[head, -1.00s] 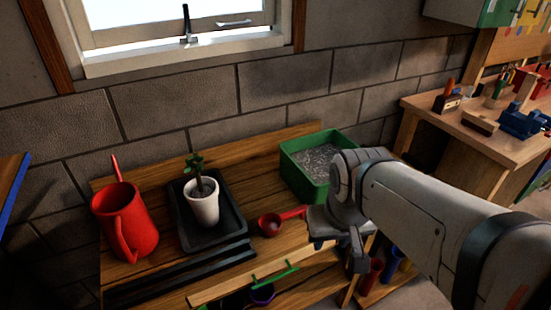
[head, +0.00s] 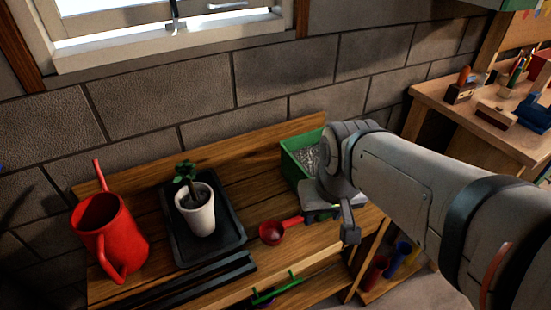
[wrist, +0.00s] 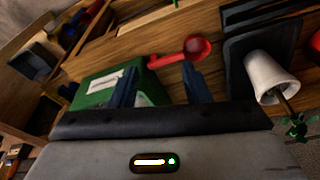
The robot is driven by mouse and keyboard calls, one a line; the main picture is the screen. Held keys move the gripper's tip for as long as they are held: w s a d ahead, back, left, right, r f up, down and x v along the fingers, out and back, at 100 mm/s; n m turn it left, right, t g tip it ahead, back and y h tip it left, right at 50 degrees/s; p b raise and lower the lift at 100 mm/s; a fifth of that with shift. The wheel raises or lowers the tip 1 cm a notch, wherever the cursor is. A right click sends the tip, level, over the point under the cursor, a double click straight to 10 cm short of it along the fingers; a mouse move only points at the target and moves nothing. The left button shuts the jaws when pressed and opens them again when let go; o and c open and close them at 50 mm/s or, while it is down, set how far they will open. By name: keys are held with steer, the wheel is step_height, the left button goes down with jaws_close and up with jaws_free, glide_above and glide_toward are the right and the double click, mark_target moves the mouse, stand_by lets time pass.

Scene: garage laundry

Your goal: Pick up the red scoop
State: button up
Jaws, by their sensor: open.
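The red scoop (head: 273,233) lies on the wooden bench, its bowl to the left and its handle reaching right, where my gripper partly covers it in the head view. In the wrist view the scoop (wrist: 195,48) lies ahead of the fingers, with its handle pointing left. My gripper (head: 347,222) hangs beside the handle end, in front of the green box. In the wrist view its two blue-grey fingers (wrist: 158,88) are apart with nothing between them, and the scoop appears beyond their tips.
A green box of grey granules (head: 296,165) stands behind my gripper. A black tray (head: 233,235) holds a white potted plant (head: 197,213); a red watering can (head: 108,235) stands left. Dark strips lie along the front edge. Bare wood surrounds the scoop.

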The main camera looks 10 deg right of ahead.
steer(key=w+f+n+g+b, duration=0.2)
steer(key=w+f+n, duration=0.5)
steer(key=n, duration=0.5)
steer(key=n+b, duration=0.2)
steer(key=n, duration=0.7)
glide_above(299, 217)
steer(key=shift+g, duration=0.3)
step_height(299, 217, down, 6)
steer(key=shift+r, duration=0.15)
steer(key=shift+w+f, duration=0.1)
steer(key=shift+f, duration=0.2)
steer(key=shift+f+n, duration=0.3)
steer(key=shift+f, duration=0.05)
step_height(299, 217, down, 7)
steer(key=shift+c, duration=0.2)
jaws_close()
